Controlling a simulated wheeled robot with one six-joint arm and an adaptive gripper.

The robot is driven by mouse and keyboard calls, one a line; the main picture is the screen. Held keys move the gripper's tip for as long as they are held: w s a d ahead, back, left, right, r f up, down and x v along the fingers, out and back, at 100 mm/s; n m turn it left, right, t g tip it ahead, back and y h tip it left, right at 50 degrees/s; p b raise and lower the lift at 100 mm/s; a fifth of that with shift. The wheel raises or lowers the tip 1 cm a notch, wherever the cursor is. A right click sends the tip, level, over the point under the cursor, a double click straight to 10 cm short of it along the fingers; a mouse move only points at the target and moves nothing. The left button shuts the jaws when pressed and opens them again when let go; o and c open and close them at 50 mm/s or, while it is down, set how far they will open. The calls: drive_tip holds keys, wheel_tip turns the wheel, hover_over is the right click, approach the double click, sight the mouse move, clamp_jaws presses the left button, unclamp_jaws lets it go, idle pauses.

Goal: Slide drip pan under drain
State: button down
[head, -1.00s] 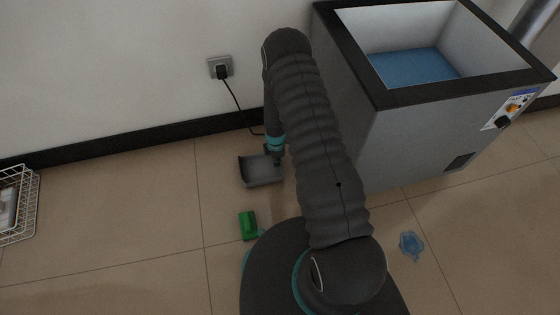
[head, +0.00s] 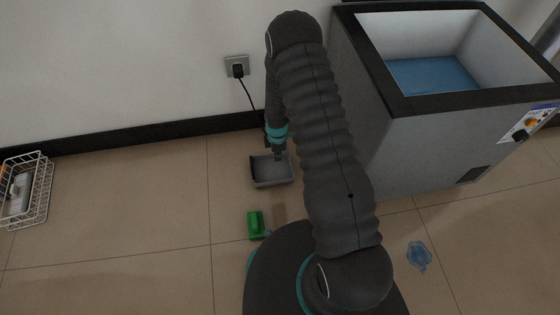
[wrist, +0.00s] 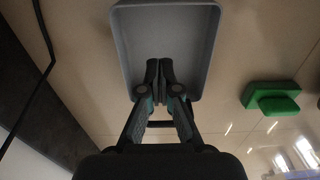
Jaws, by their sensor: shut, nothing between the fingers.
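The drip pan (head: 264,180) is a grey, shallow rectangular tray on the tiled floor, left of the large grey tank (head: 415,145). It also shows in the wrist view (wrist: 128,40), empty where I can see into it. My gripper (head: 278,157) is at the pan's back right part in the head view. In the wrist view my gripper (wrist: 166,64) is shut with its fingertips over the pan's inside, nothing between them. I cannot tell whether they touch it. No drain opening is clearly visible; my arm hides part of the tank's near side.
A green block-like object (head: 255,225) lies on the floor in front of the pan. A black cord runs from the wall socket (head: 237,67) down behind my gripper. A wire basket (head: 38,190) stands far left.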

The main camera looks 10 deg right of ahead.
drive_tip(key=shift+r, duration=1.95)
drive_tip(key=c, duration=1.3)
unclamp_jaws()
drive_tip(key=shift+r, duration=0.25)
drive_tip(key=shift+c, duration=0.2)
drive_tip(key=shift+o, duration=0.2)
wheel_tip(320, 180, up, 15)
drive_tip(key=m+t, duration=0.1)
drive_tip(key=m, duration=0.2)
drive_tip(key=shift+w, duration=0.35)
drive_tip(key=s+r+m+t, duration=0.1)
drive_tip(key=s+r+m, duration=0.45)
drive_tip(key=r, duration=0.75)
drive_tip(key=s+r+m+t, duration=0.25)
drive_tip(key=s+r, duration=0.55)
drive_tip(key=r, duration=0.5)
drive_tip(key=s+r+m, duration=0.3)
drive_tip(key=s, duration=0.4)
drive_tip(key=s+r+m+t, duration=0.1)
drive_tip(key=s+r+m, duration=0.2)
drive_tip(key=s, duration=0.5)
drive_tip(key=shift+s+d+r, duration=0.2)
drive_tip(key=shift+d+r, duration=0.05)
drive_tip(key=shift+r, duration=0.05)
